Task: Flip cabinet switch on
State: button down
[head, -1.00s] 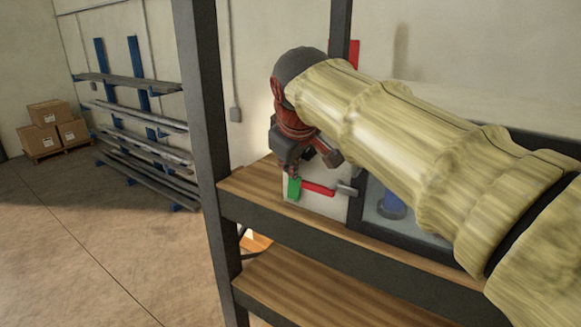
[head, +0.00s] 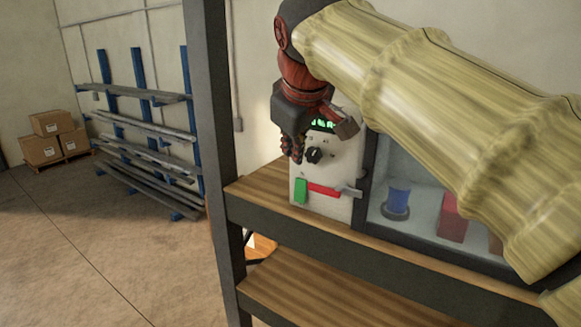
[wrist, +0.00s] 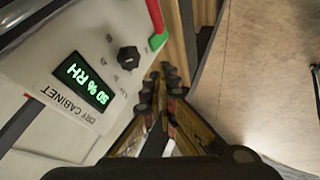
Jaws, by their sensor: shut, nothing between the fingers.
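The dry cabinet (head: 335,170) stands on the wooden shelf. Below the knob is a red bar (head: 324,190) with a green end (head: 300,191) at left and a grey piece at right. My gripper (head: 292,158) is shut and empty, in front of the panel's left side. In the wrist view its fingertips (wrist: 170,75) are beside the panel, apart from the knob and green end.
A dark shelf post (head: 208,150) stands left of the cabinet. Behind the cabinet's clear window are a blue cylinder (head: 398,197) and a red box (head: 453,215). A metal rack (head: 145,130) and cardboard boxes (head: 50,140) are far left. The floor (head: 90,250) at left is clear.

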jog(key=s+d+f+m+b, duration=0.3)
jog(key=s+f+b, duration=0.5)
jog(key=f, duration=1.2)
jog(key=s+d+f+m+g+b, duration=0.1)
jog(key=s+d+f+m+b, duration=0.2)
jog(key=f, duration=1.7)
jog(key=s+d+f+m+g+b, duration=0.1)
jog(key=s+d+f+m+b, duration=0.2)
jog(key=s+d+f+b, duration=0.4)
jog(key=shift+s+d+f+b, duration=0.25)
jog(key=shift+s+f+b, duration=3.5)
jog(key=shift+f+b, duration=2.2)
jog(key=shift+f+p, duration=0.8)
